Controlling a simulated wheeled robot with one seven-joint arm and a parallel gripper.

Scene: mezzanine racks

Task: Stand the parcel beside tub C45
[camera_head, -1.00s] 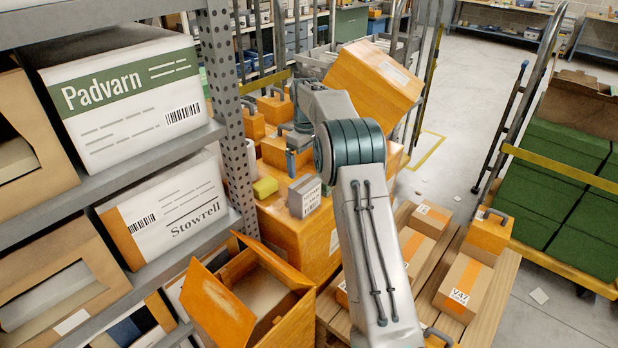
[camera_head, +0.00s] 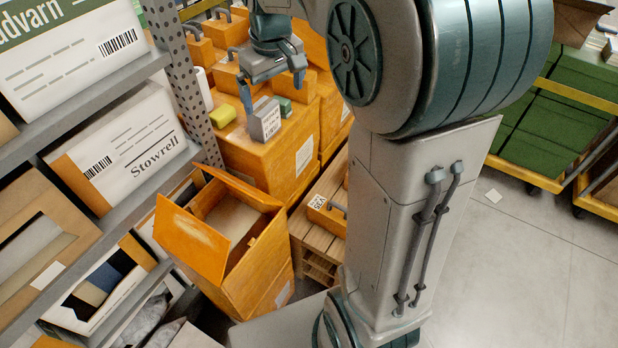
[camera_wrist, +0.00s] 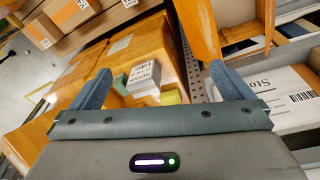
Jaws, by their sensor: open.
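A small grey-and-white box with a printed label (camera_head: 265,121), perhaps the parcel, stands on a large orange box (camera_head: 262,157). It also shows between my fingers in the wrist view (camera_wrist: 145,76). My gripper (camera_head: 272,88) is open, pointing down, with its fingers just above and behind that box in the head view; I cannot tell whether they touch it. Several orange tubs with handles stand behind, one of them (camera_head: 200,48) near the rack post. No label reading C45 is legible. My arm hides much of the area to the right.
A yellow block (camera_head: 222,115) and a small dark green item (camera_head: 285,107) lie close to the small box. An open orange carton (camera_head: 235,240) stands in front. A rack with white boxes (camera_head: 125,143) is at left. A pallet (camera_head: 312,240) and a green-loaded cart (camera_head: 548,130) are at right.

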